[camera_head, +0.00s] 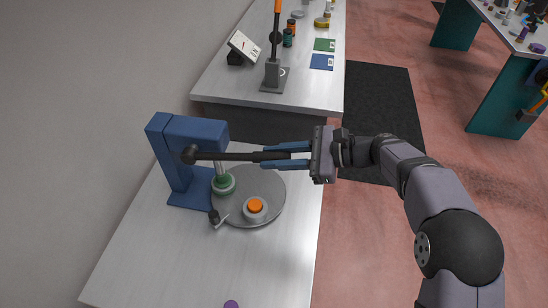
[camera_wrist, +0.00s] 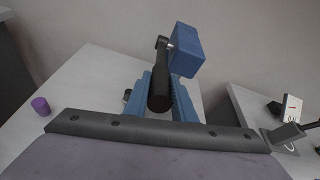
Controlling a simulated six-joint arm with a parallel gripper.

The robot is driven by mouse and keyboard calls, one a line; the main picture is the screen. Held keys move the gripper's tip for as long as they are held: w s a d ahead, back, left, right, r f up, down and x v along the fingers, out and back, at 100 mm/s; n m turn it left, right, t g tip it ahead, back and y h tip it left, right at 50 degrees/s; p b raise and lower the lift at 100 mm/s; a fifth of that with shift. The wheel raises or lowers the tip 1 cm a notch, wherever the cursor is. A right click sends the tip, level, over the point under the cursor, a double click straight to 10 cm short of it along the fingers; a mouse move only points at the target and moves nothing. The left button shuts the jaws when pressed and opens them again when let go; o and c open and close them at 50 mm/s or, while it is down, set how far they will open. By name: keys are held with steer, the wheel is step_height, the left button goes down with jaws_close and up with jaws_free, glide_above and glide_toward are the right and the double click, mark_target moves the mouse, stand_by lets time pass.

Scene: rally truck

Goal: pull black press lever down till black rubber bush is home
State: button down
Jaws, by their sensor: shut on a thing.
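The blue press (camera_head: 178,145) stands on the near table, and its head (camera_wrist: 188,50) shows in the wrist view. The black press lever (camera_head: 228,156) runs roughly level to the right from its hub. My gripper (camera_head: 264,157) is shut on the lever's thick black grip; in the wrist view the grip (camera_wrist: 159,95) lies between the blue fingers (camera_wrist: 162,76). A pale ram (camera_head: 220,163) comes down to a green round piece (camera_head: 223,184) at the edge of a grey round plate (camera_head: 274,188). I cannot make out the black rubber bush.
An orange-topped round part (camera_head: 255,206) sits on the plate. A small black-knobbed lever (camera_head: 215,217) is at its front left. A purple cylinder (camera_head: 231,304) stands at the front. A second bench (camera_head: 325,90) with a grey stand (camera_head: 273,74) lies behind. The table's front is mostly clear.

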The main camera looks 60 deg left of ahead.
steer(key=c, duration=1.5)
jaws_free()
steer(key=shift+w+d+r+b, duration=0.15)
steer(key=shift+w+d+b, duration=0.15)
steer(key=shift+w+d, duration=0.15)
steer(key=shift+b+v, duration=1.1)
steer(key=shift+v, duration=1.95)
steer(key=shift+c, duration=0.3)
